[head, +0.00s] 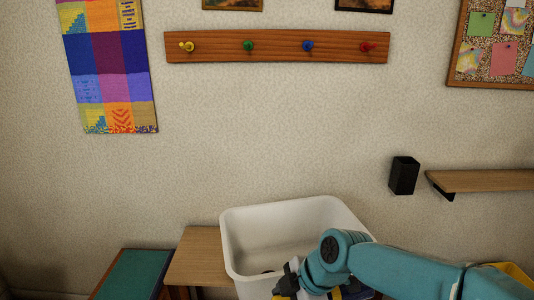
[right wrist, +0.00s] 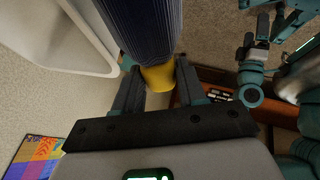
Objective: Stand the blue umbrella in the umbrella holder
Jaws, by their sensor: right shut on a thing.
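The blue umbrella (right wrist: 140,25) shows in the right wrist view as dark blue ribbed cloth with a yellow band (right wrist: 158,77) at its near end. My right gripper (right wrist: 158,88) has one finger on each side of that yellow part and is shut on it. In the head view my right gripper (head: 286,282) is low, at the front of a white tub, and little of the umbrella can be made out there. What seems to be my left gripper (right wrist: 252,45) is small at the upper right of the wrist view; its jaws are unclear. I cannot make out an umbrella holder for certain.
The white tub (head: 257,214) stands on a wooden surface (head: 200,258), beside a teal-topped piece (head: 133,274). A peg rail (head: 276,47) hangs on the wall. A black box (head: 404,175) and a wooden shelf (head: 485,181) are at the right.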

